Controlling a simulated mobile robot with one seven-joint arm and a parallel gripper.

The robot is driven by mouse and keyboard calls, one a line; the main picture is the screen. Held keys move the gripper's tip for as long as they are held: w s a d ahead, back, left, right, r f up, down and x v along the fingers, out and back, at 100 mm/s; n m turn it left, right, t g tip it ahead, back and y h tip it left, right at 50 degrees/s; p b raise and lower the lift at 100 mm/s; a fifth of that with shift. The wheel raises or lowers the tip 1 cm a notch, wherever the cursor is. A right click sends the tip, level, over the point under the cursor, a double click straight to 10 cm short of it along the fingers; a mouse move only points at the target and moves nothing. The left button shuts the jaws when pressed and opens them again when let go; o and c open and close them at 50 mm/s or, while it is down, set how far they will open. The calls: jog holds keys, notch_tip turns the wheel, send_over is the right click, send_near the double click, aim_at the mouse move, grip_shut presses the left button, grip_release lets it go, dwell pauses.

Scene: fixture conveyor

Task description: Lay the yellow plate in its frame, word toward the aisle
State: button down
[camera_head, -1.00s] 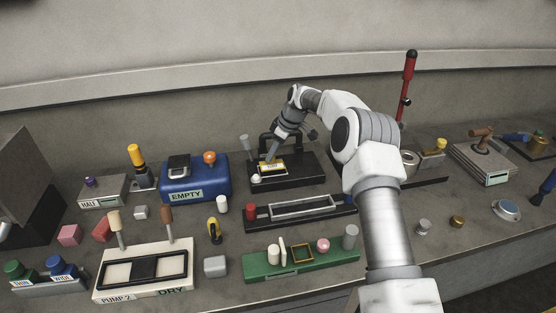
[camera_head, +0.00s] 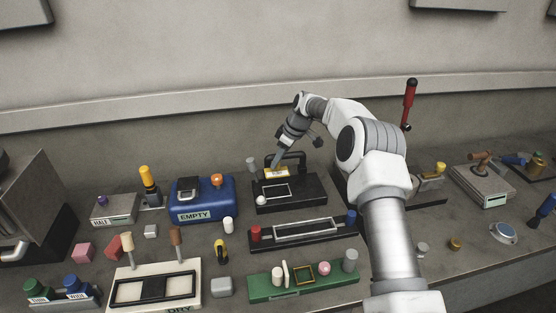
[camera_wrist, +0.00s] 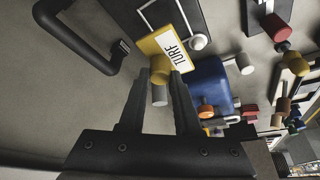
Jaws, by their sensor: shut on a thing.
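The yellow plate (camera_head: 276,173) has a white label; in the wrist view the plate (camera_wrist: 150,45) shows the word TURF. My gripper (camera_wrist: 162,76) is shut on the plate's yellow knob (camera_wrist: 160,66). The frame is a white rectangular outline (camera_head: 275,191) on a black base (camera_head: 308,191); part of it shows in the wrist view (camera_wrist: 148,14). In the head view the plate is at the back side of the outline, apparently above the base. I cannot tell its exact height. The fingertips are small in the head view.
A black handle (camera_wrist: 75,45) rises close beside the plate. A grey post (camera_head: 252,164) and a blue EMPTY box (camera_head: 202,196) stand to the left. A white ball knob (camera_head: 261,200) is at the base's front left. A red lever (camera_head: 409,103) stands right of my arm.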

aim_at(281, 171)
jog(key=shift+f+b, duration=2.35)
jog(key=shift+f, duration=1.25)
jog(key=shift+f, duration=0.15)
jog(key=shift+f+b, duration=0.3)
jog(key=shift+b, duration=0.1)
jog(key=shift+r, duration=0.1)
jog(key=shift+r, duration=0.3)
jog(key=shift+f, duration=0.15)
jog(key=shift+f+b, duration=0.3)
jog(key=shift+r, duration=0.2)
jog(key=shift+r, duration=0.25)
